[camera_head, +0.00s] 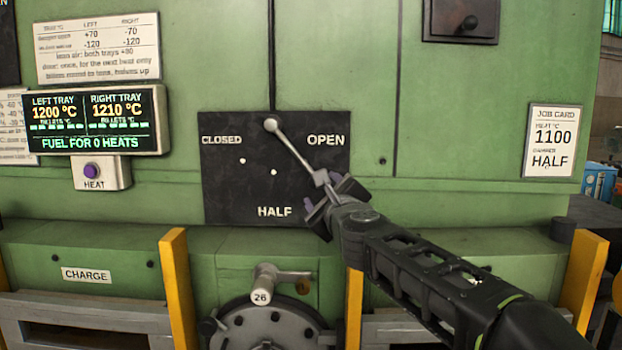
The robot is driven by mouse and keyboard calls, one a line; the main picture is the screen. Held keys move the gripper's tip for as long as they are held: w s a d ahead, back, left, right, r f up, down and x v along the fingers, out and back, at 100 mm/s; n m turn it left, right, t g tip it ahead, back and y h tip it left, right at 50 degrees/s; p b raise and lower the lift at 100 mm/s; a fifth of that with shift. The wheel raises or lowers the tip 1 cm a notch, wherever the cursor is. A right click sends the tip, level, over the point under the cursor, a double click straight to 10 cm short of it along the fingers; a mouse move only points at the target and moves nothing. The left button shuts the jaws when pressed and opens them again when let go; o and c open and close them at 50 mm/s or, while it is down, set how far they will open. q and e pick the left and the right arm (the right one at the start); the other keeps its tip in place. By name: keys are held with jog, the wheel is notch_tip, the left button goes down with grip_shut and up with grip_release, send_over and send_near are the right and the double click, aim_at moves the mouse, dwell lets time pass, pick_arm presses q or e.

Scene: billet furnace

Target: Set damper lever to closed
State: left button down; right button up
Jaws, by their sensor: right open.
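The damper lever (296,151) is a thin grey rod on a black plate (225,190) marked CLOSED at left, HALF at bottom and OPEN at right. Its round pivot end is at the plate's top middle. The rod slants down to the right, below the OPEN label, ending in a small block. White dots show toward CLOSED and HALF. My right gripper (330,197) is open at the lever's lower end, with its fingers on either side of that end; I cannot tell whether they touch it. My left gripper is not in view.
Below the plate, a round grey hatch (270,325) has a projecting handle (282,274) tagged 26. Yellow posts (180,285) stand along the front. A display (95,120) and HEAT button (92,171) are left. A job card (552,140) at right reads 1100 and HALF.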

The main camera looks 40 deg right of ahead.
aim_at(295, 156)
jog(key=p+x, duration=0.1)
jog(key=x, duration=0.6)
jog(key=shift+w+r, duration=0.1)
jog(key=shift+w, duration=0.15)
jog(key=shift+c, duration=0.2)
grip_shut()
dwell(0.6)
dwell(0.8)
